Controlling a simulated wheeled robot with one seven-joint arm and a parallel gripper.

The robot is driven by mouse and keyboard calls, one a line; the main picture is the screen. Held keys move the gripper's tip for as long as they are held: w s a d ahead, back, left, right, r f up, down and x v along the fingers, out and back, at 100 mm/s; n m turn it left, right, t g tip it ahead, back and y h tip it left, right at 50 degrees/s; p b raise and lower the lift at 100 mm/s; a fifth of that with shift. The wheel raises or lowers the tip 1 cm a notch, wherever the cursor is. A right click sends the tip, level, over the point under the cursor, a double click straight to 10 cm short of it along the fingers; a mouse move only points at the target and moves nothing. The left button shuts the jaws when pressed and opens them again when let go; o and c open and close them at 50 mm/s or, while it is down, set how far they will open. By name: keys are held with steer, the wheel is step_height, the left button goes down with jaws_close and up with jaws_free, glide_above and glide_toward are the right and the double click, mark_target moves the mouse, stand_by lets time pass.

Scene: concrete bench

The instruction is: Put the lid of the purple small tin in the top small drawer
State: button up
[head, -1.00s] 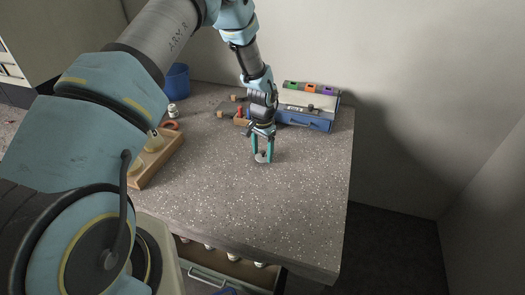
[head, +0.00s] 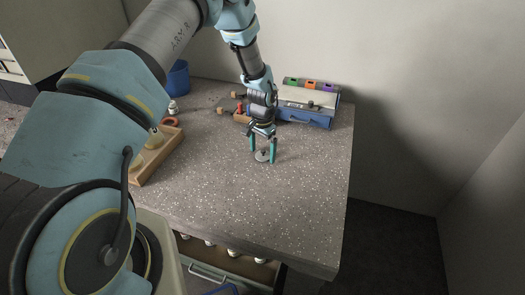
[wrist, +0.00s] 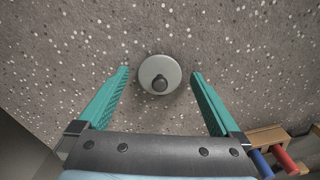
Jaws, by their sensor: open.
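A round grey lid with a dark knob (wrist: 160,68) lies flat on the speckled bench top. It also shows in the head view as a small disc (head: 261,157). My gripper (head: 262,153) points down over it with its teal fingers apart. In the wrist view the lid lies between the fingertips of my gripper (wrist: 160,73), with a gap on each side. At the back right, a blue box with a drawer handle (head: 304,121) has green, orange and purple pieces on top; the purple piece (head: 329,87) is at the right. I cannot tell whether it is the tin.
A wooden tray (head: 158,160) with pale round items stands at the left, near a blue bin (head: 178,77) and a small white jar (head: 173,107). Wooden-handled tools lie behind my gripper. An open drawer (head: 232,262) under the front edge holds several white-topped items. The bench's right front is clear.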

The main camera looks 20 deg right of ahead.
mark_target(262, 151)
step_height(262, 151, up, 12)
steer(key=b, duration=0.3)
steer(key=shift+r+b, duration=0.25)
steer(key=shift+b, duration=0.05)
